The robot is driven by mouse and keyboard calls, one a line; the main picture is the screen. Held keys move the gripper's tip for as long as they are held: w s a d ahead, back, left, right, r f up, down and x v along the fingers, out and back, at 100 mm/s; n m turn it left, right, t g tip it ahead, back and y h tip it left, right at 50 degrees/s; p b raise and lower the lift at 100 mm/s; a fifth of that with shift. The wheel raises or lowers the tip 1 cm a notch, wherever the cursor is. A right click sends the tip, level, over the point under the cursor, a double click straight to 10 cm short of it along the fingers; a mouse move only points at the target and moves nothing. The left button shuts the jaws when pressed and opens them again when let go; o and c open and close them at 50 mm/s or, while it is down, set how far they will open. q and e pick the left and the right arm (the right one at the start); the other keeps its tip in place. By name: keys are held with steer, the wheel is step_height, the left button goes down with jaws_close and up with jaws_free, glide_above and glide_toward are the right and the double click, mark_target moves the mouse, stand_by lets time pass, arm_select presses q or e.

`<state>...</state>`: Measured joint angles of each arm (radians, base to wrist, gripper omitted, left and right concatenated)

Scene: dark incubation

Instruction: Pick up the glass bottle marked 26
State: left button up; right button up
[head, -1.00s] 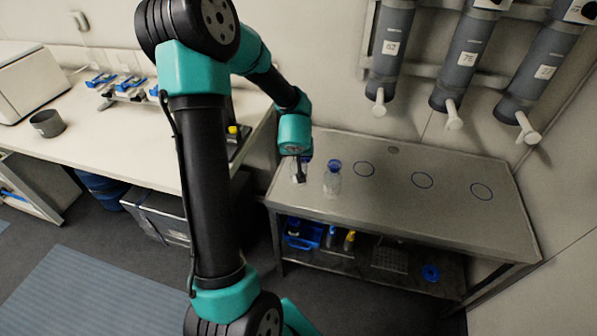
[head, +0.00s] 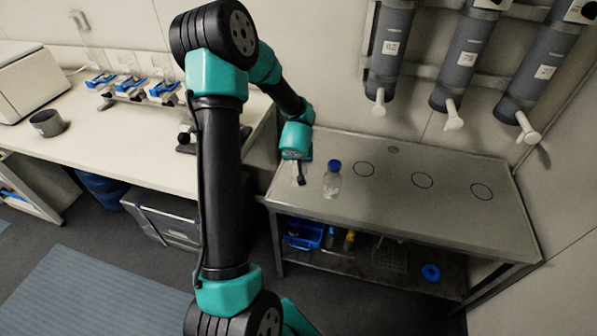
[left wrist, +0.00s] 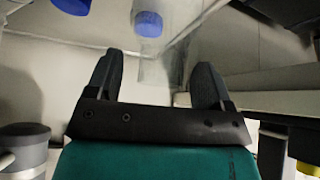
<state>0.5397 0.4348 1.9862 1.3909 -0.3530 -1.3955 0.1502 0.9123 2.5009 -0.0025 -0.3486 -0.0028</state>
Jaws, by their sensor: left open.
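A clear bottle with a blue cap (head: 332,180) stands upright on the left part of the metal bench. A second clear bottle (head: 297,171) stands just left of it, mostly hidden behind my left gripper (head: 299,178). In the left wrist view, my left gripper (left wrist: 153,83) is open. A clear bottle with a blue cap (left wrist: 148,23) shows between and beyond its fingertips; I cannot tell whether they touch. Another blue cap (left wrist: 72,5) is cut off at the top edge. No number is readable on either bottle. My right gripper is not in view.
The metal bench (head: 400,201) has several dark circles to the right of the bottles and is clear there. Grey numbered dispensers (head: 465,60) hang on the wall above it. A white counter (head: 110,150) with equipment stands to the left.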

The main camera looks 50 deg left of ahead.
arm_select(q)
steer(key=shift+f, duration=0.1)
stand_by(0.4)
jaws_close()
stand_by(0.5)
